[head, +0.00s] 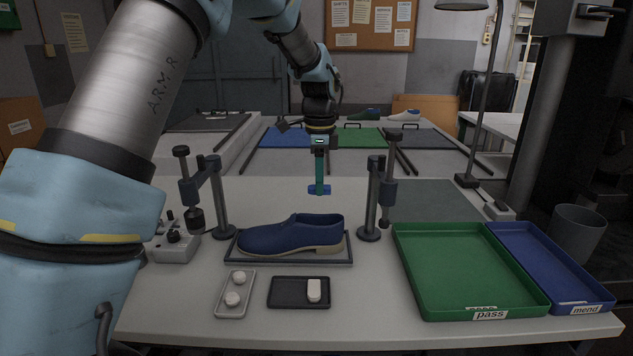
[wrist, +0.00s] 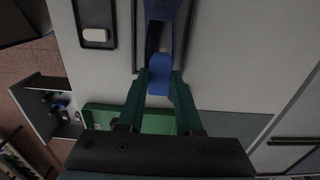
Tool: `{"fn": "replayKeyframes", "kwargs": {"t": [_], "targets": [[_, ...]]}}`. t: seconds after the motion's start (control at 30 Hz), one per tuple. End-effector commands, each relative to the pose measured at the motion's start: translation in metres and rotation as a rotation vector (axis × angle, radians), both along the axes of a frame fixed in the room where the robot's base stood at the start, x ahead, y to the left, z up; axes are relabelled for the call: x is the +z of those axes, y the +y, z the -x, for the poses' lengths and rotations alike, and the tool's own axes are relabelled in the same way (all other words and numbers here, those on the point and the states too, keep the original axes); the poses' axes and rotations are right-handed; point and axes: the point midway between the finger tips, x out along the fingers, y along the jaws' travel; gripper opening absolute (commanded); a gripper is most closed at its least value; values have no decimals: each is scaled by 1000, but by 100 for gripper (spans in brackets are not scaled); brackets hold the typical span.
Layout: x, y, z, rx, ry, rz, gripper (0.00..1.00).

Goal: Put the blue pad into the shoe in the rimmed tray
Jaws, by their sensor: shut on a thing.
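My gripper (head: 319,178), with teal-green fingers, is shut on the blue pad (head: 319,190) and holds it in the air above and a little behind the heel end of the shoe. In the wrist view the pad (wrist: 160,72) shows between the fingertips (wrist: 158,88). The blue shoe (head: 285,236) with a pale sole stands upright in the rimmed tray (head: 290,261), toe to the left. The wrist view shows the shoe (wrist: 163,9) and its dark opening just beyond the pad. Pad and shoe look apart. The inside of the shoe is mostly hidden in the head view.
Clamp posts stand at the left (head: 217,200) and right (head: 372,200) of the shoe. In front lie a pale tray (head: 222,306) with two white round pieces and a dark tray (head: 288,303) with a white block. A green tray (head: 462,265) and blue tray (head: 550,262) are right.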

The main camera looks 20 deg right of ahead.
Motion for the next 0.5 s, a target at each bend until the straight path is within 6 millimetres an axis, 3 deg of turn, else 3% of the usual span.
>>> {"fn": "replayKeyframes", "kwargs": {"t": [0.5], "targets": [[-40, 0, 1, -2, 1, 0, 0]]}}
